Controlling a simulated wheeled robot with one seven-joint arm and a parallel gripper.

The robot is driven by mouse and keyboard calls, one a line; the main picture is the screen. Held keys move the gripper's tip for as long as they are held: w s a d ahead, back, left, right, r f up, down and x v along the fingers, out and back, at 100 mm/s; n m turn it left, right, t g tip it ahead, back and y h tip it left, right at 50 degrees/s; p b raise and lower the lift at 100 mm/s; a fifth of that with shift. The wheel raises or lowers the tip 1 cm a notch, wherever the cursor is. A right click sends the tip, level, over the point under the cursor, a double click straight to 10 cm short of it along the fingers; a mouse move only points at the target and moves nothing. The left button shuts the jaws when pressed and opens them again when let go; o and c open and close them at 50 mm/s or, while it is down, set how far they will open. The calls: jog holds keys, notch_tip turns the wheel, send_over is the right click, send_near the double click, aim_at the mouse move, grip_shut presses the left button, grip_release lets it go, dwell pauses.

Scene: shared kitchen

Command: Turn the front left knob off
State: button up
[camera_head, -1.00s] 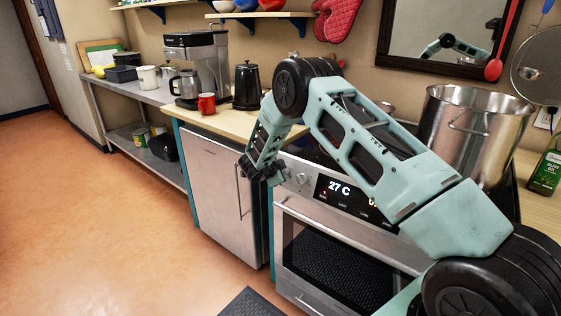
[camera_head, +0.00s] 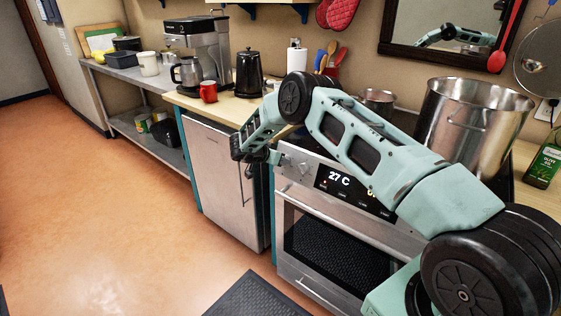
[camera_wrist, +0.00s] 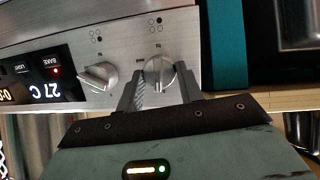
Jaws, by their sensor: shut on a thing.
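The stove's front panel has two metal knobs left of its display in the head view. The wrist view, turned upside down, shows the outermost knob (camera_wrist: 160,73), nearest the teal side panel, between my fingers. My gripper (camera_wrist: 160,90) is shut on this knob, with one finger at each side. The second knob (camera_wrist: 98,77) lies beside it, nearer the display, and is free; it also shows in the head view (camera_head: 303,170). In the head view my gripper (camera_head: 270,157) is at the panel's left end and hides the held knob.
The lit display (camera_head: 345,183) reads 27 C. A big steel pot (camera_head: 470,130) and a small pan (camera_head: 378,100) stand on the stove. A red mug (camera_head: 208,91) and black kettle (camera_head: 249,75) are on the counter. The floor (camera_head: 120,220) at the left is clear.

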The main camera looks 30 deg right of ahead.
jog(key=shift+f+n, duration=0.15)
jog(key=shift+n, duration=0.35)
dwell(0.3)
jog(key=o, duration=1)
jog(key=shift+a, duration=0.1)
jog(key=b+v, duration=0.1)
jog(key=v, duration=0.4)
jog(key=b+v, duration=0.1)
jog(key=v, duration=0.5)
jog(key=b+v, duration=0.1)
jog(key=v, duration=0.5)
jog(key=shift+w+a, duration=0.15)
jog(key=shift+w, duration=0.15)
